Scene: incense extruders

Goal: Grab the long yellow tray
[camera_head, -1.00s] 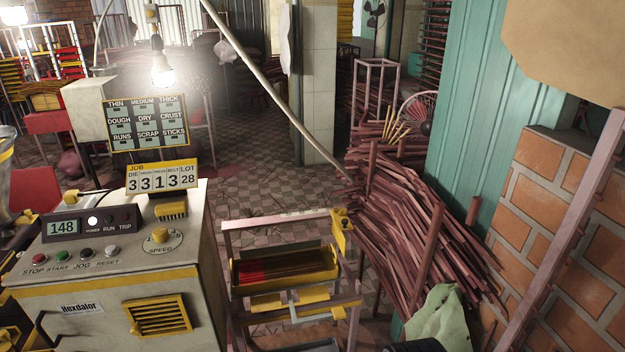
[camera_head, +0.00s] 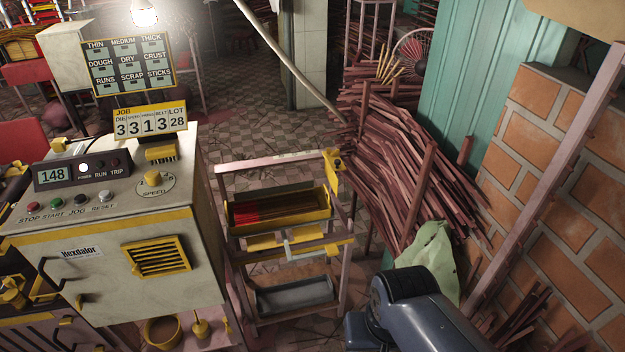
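A long yellow tray (camera_head: 318,216) sits on the upper level of a pinkish rack (camera_head: 229,252) right of the machine. Red and brown sticks lie inside it. Below its front hang yellow parts and a pale bracket. A long grey tray (camera_head: 295,296) rests on the rack's lower level. A dark blue-grey part of my arm shows at the bottom right, apart from the rack. My gripper is not in view.
A cream control machine (camera_head: 120,240) stands close on the rack's left. A big heap of brown sticks (camera_head: 400,190) leans at the right, with a pale green cloth (camera_head: 430,262) in front. A brick wall (camera_head: 560,170) closes the right side. Tiled floor (camera_head: 262,135) shows behind the rack.

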